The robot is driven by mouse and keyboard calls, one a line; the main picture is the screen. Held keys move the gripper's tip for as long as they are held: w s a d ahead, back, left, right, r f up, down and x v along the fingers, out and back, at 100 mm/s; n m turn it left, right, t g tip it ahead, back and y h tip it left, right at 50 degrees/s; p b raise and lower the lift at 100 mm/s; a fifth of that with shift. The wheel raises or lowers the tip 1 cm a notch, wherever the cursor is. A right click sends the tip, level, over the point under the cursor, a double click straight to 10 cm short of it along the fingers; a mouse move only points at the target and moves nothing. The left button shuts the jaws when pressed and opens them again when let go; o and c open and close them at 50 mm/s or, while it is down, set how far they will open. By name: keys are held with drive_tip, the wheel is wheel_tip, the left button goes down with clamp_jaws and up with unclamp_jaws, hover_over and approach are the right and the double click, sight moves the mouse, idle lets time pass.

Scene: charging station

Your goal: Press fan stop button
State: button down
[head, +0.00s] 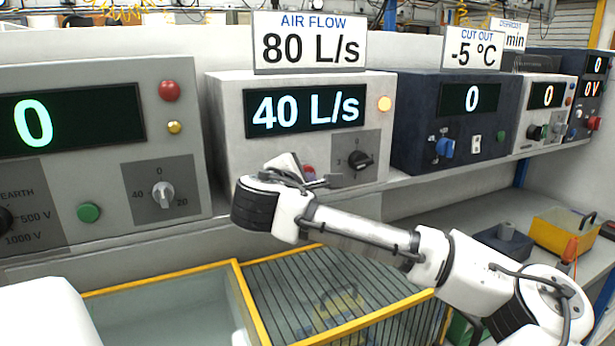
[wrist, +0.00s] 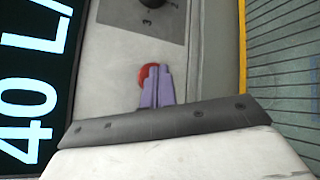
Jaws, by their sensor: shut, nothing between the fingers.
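The fan unit (head: 227,110) is a light grey box with a lit "40 L/s" display (head: 305,109), under an "AIR FLOW 80 L/s" sign (head: 310,42). A red button (head: 309,171) sits low on its front, partly hidden by my gripper (head: 318,182). In the wrist view the red button (wrist: 147,73) shows just past the fingertips of my gripper (wrist: 158,72), partly covered by them. The fingers are shut together with nothing between them. I cannot tell whether they touch the button. A black knob (head: 359,160) is to the right of the button, and an amber lamp (head: 384,103) glows above it.
A grey unit (head: 60,75) with red and green buttons stands at left. A dark blue unit (head: 410,110) under a "CUT OUT -5 °C" sign (head: 474,48) stands at right. Yellow-framed bins (head: 240,290) lie below the shelf, and a yellow box (head: 563,233) sits at far right.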

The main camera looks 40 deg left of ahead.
drive_tip(key=shift+d, duration=0.15)
drive_tip(key=shift+s+d, duration=0.25)
drive_tip(key=shift+d, duration=0.3)
idle(0.3)
drive_tip(key=d, duration=0.1)
drive_tip(key=s+d+b, duration=0.1)
drive_tip(key=d, duration=0.1)
drive_tip(key=s+d, duration=0.1)
drive_tip(key=shift+d, duration=0.35)
idle(0.7)
